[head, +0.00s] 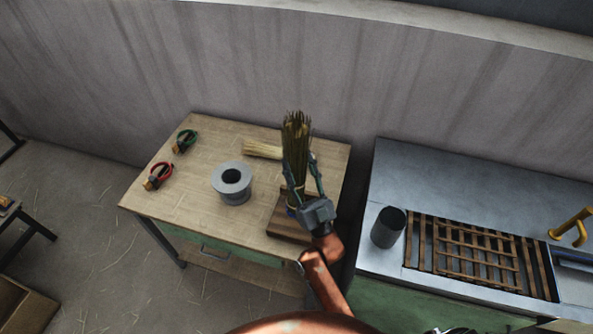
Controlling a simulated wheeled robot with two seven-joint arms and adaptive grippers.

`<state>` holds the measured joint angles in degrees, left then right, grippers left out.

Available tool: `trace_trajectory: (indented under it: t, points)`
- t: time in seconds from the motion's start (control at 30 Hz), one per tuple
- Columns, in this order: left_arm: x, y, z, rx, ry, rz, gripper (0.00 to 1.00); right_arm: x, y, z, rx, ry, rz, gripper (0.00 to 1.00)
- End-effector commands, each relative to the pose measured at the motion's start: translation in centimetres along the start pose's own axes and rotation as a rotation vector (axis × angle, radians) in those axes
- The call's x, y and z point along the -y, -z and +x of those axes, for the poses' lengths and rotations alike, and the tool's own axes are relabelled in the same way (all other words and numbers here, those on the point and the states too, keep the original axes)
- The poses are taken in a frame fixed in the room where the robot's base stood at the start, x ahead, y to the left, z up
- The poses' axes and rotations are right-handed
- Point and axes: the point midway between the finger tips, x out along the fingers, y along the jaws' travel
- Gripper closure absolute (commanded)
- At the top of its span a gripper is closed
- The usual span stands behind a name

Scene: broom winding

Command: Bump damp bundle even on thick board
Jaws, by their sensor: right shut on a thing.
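The bundle (296,135) of greenish-brown straw stands about upright, its ragged tips at the top. My right gripper (302,176) is shut on the bundle around its lower half. The thick board (283,226) is dark brown wood and lies on the near right part of the wooden table. The bundle's lower end is over the board, partly hidden by my gripper, so I cannot tell whether it touches. My left gripper is not in view.
Right of a gap, a metal bench (430,185) holds a dark cup (389,227) and a wooden slatted rack (475,255).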

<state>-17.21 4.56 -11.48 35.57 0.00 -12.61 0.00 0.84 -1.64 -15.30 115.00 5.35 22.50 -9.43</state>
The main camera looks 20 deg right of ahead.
Motion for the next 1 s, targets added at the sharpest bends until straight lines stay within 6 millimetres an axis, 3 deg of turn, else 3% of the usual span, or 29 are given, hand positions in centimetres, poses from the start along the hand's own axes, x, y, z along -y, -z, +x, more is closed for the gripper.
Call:
trace_trajectory:
  t: [0.37, 1.0]
  points:
    - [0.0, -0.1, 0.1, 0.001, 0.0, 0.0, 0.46, 0.0, -0.1, -0.1, 0.0, 0.0, 0.0, 0.78]
    - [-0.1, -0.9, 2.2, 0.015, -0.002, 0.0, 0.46, 0.0, -2.8, -2.7, 0.001, 0.0, 0.001, 0.78]
